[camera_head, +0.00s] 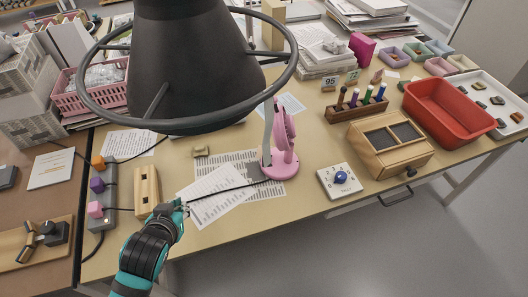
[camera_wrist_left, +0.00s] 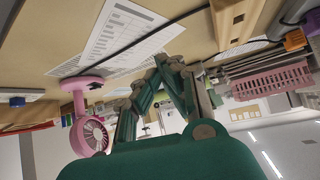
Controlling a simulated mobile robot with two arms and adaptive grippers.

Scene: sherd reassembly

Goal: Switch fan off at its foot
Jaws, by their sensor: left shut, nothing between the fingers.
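The pink fan (camera_head: 283,140) stands upright on the table, right of the middle of the head view, on a round pink foot (camera_head: 280,166). A grey-white post or lamp part partly overlaps it there. In the left wrist view the fan's caged head (camera_wrist_left: 90,136) and its foot (camera_wrist_left: 82,83) show left of the fingers, with a small dark spot on the foot. I cannot tell whether the fan is running. My left gripper (camera_head: 181,206) is shut and empty over the front left of the table, well left of the fan. It also shows in the wrist view (camera_wrist_left: 168,68). My right gripper is not in view.
Printed sheets (camera_head: 222,193) and a dark cable lie between gripper and foot. A wooden block (camera_head: 146,192) and a power strip (camera_head: 103,222) with coloured plugs stand left. A white box with a blue knob (camera_head: 338,181) stands right. A big dark lampshade (camera_head: 190,65) hangs above.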

